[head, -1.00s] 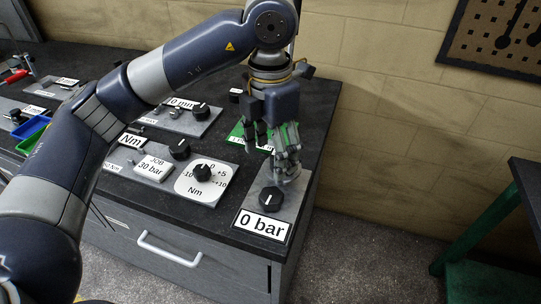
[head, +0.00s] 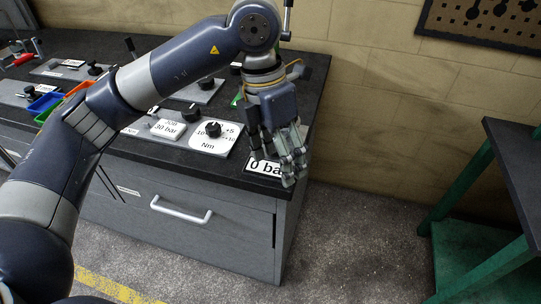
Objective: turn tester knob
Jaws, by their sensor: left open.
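A tester with a white "0 bar" label (head: 262,166) sits at the right front corner of the black bench top. Its black knob is hidden behind my left gripper in the head view. My left gripper (head: 278,166) is open, pointing down over the tester, and its fingers cover the right part of the label. I cannot tell whether the fingers touch the knob. A white card reading "JOB 30 bar" (head: 166,129) lies to the left. My right gripper is not in view.
A black dial knob (head: 212,129) on a white "Nm" plate stands left of the tester, with another black knob (head: 193,114) behind it. Green and orange bins (head: 47,105) are at the left. A green-framed table (head: 480,200) stands apart at the right.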

